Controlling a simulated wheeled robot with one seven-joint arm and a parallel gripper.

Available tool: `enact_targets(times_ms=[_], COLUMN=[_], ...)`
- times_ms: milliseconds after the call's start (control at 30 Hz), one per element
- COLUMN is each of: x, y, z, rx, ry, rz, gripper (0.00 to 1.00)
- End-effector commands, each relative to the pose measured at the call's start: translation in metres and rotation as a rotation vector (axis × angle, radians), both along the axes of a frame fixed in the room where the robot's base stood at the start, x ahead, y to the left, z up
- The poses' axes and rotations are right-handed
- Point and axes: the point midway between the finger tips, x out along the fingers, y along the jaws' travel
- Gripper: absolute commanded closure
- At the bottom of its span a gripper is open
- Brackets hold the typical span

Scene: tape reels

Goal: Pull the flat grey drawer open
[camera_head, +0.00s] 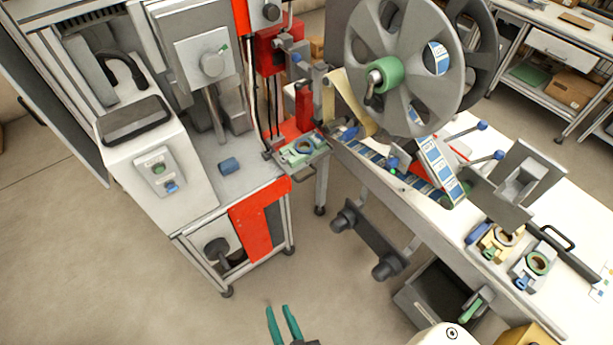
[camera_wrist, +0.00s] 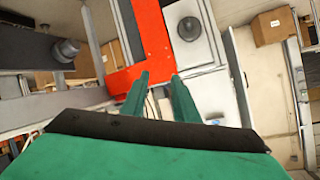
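The flat grey drawer appears to be the thin grey tray (camera_head: 318,154) at the right front corner of the machine, below the red frame. A dark bar handle (camera_head: 303,175) is on its front edge. A small fixture with a ring (camera_head: 303,147) rests on the tray. I cannot tell how far the drawer is slid out. My gripper (camera_head: 281,308) has two green fingers, apart and empty, low at the picture's bottom and well short of the drawer. The wrist view shows the same fingers (camera_wrist: 160,85) with a gap between them. I cannot make out the drawer there.
A red panel (camera_head: 256,226) closes part of the machine's lower front. The white table (camera_head: 585,240) on the right carries large grey reels (camera_head: 405,50) and fixtures. A grey bar with knobs (camera_head: 370,240) juts below it, near a dark open bin (camera_head: 425,300). Floor before the machine is clear.

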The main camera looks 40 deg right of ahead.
Motion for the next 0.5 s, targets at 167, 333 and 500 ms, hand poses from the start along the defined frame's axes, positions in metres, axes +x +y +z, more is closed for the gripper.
enact_targets(times_ms=[167, 333, 500], x=[0.046, 0.089, 0.131], y=[-0.036, -0.073, -0.119], z=[-0.034, -0.052, -0.053], rx=[0.198, 0.388, 0.572], ry=[-0.001, -0.023, -0.067], rz=[-0.118, -0.193, -0.240], gripper=[0.72, 0.72, 0.72])
